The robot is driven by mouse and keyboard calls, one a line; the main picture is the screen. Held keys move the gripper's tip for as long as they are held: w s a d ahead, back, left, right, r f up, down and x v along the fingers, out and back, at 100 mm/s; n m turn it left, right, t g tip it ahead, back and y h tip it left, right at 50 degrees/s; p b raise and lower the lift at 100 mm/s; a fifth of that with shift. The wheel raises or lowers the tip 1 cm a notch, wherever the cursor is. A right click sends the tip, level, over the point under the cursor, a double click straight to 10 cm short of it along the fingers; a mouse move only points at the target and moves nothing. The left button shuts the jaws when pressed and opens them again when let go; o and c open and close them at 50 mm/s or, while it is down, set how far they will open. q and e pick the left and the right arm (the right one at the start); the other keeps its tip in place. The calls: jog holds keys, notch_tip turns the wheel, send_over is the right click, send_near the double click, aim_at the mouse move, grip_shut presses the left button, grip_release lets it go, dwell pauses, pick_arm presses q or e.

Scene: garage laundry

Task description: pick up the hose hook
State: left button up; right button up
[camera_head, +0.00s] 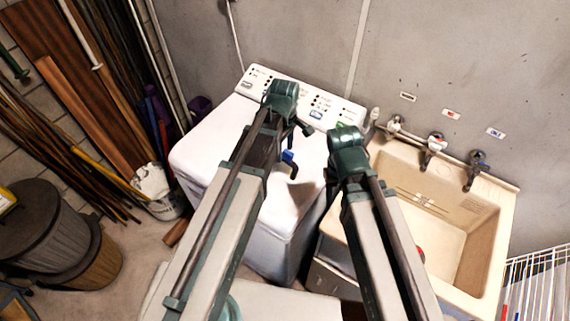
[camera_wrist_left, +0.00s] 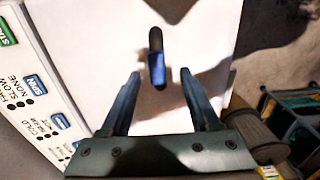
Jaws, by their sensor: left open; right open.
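The hose hook (camera_head: 289,158) is a small blue and black piece on the white top of the washing machine (camera_head: 212,150). In the left wrist view the hook (camera_wrist_left: 157,62) lies just beyond the fingertips and in line with the gap between them. My left gripper (camera_wrist_left: 160,76) is open and empty, with its two fingers spread over the white lid. In the head view my left arm mostly hides this gripper. My right arm reaches over the machine's right side, and its gripper does not show.
The washer's control panel (camera_head: 315,104) runs along the back by the wall. A beige sink (camera_head: 487,215) with taps stands to the right. Bins (camera_head: 40,225), a bucket (camera_head: 166,205) and long poles crowd the left. The lid around the hook looks clear.

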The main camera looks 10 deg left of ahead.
aim_at(285, 157)
pick_arm(q)
notch_tip(285, 157, down, 4)
jog(key=b, duration=0.3)
jog(key=shift+w+f+b, duration=0.1)
jog(key=shift+f+b, duration=0.15)
jog(key=shift+b, duration=0.15)
jog(key=shift+r, duration=0.1)
grip_shut()
